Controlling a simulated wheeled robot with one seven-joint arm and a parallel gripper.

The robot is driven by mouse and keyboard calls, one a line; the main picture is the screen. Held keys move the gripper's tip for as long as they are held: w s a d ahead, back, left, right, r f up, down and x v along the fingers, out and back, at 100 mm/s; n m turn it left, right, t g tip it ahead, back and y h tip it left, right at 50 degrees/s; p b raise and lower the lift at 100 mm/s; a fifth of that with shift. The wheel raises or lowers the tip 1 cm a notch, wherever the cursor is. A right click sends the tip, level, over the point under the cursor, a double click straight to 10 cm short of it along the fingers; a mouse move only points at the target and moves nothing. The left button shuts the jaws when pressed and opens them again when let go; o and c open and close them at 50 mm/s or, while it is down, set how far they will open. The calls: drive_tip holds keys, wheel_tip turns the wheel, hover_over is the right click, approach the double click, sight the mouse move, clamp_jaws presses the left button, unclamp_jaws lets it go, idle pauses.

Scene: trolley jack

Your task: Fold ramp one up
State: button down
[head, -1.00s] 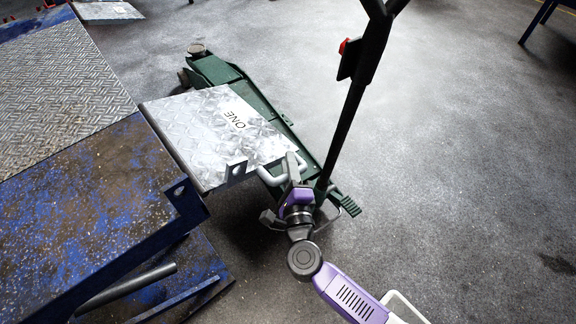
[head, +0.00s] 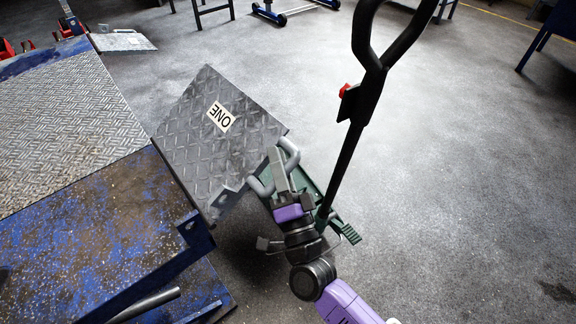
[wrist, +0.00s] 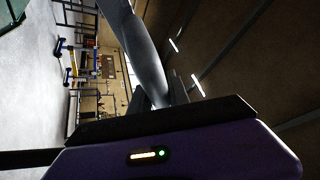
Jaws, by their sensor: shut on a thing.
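Ramp one (head: 205,140), a diamond-plate metal flap with a white "ONE" label (head: 220,117), is tilted up from the edge of the blue lift platform (head: 95,215). A grey bar handle (head: 290,156) sticks out of its right side. My gripper (head: 277,170) is at this handle and shut on it. The jaws' exact contact is partly hidden.
Another ramp plate (head: 122,41) lies at the far left. The floor on the right is clear.

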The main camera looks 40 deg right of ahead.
drive_tip(key=a+r+n+y+p, duration=0.1)
drive_tip(key=a+r+n+y, duration=0.3)
drive_tip(key=a+n+y, duration=0.3)
drive_tip(key=a+r+n+t+y+p, duration=0.1)
drive_tip(key=a+r+n+y, duration=0.3)
drive_tip(key=a+n, duration=0.9)
drive_tip(key=shift+r+n+t+y+p, duration=0.3)
drive_tip(key=shift+n+y+p, duration=0.1)
drive_tip(key=shift+y, duration=1.2)
drive_tip(key=shift+s+a, duration=0.1)
drive_tip(key=shift+a, duration=0.15)
drive_tip(key=c, duration=1.3)
unclamp_jaws()
drive_tip(key=shift+f, duration=0.1)
drive_tip(key=shift+d, duration=0.1)
